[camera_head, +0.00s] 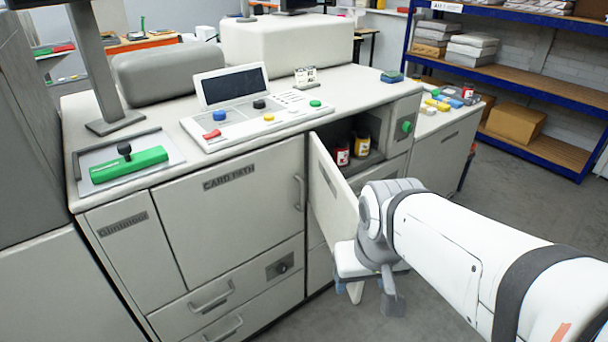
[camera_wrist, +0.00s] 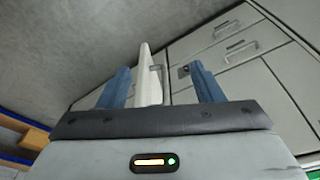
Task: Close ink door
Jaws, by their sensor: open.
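The ink door (camera_head: 333,190) is a pale panel on the front of the white machine. It stands swung outward, and the ink compartment (camera_head: 368,160) behind it shows bottles with red and yellow labels. My gripper (camera_head: 374,292) is open beside the outer end of the door, low in front of the machine; my arm hides part of the door. In the wrist view, the door (camera_wrist: 149,78) shows edge-on between the two blue fingers of my gripper (camera_wrist: 163,88), with a small handle on its right face. I cannot tell whether the fingers touch it.
The machine's closed card path door (camera_head: 235,205) and drawers (camera_head: 245,290) lie left of the ink door. A green knob (camera_head: 406,127) sits right of the compartment. Blue shelving (camera_head: 540,95) with boxes stands at the back right. The grey floor (camera_head: 500,190) right of the machine is clear.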

